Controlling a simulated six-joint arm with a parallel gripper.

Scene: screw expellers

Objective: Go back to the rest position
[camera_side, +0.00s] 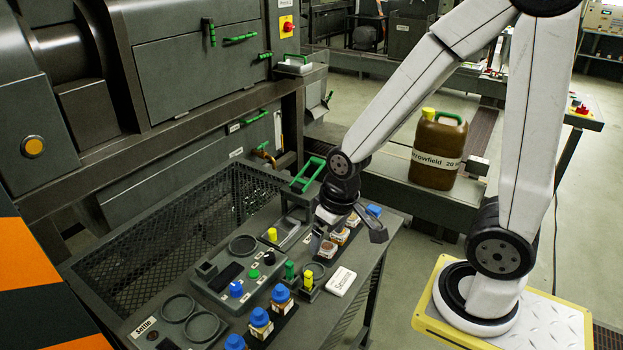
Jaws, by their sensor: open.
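My gripper (350,230) hangs at the end of my white arm, over the right part of the grey worktable (345,312). Its fingers are spread, with nothing visible held between them. Just below and behind it stands a row of small brown bottles (340,237) with white labels, partly hidden by the fingers. A blue cap (374,210) shows beside the right finger. I cannot tell whether the fingers touch any bottle.
Blue-capped bottles (261,323) stand at the table's front. A control box (237,275) with knobs and a white label card (341,281) lie nearby. A green handle (308,175) rises behind the gripper. A brown jug (437,150) stands on the bench behind my arm.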

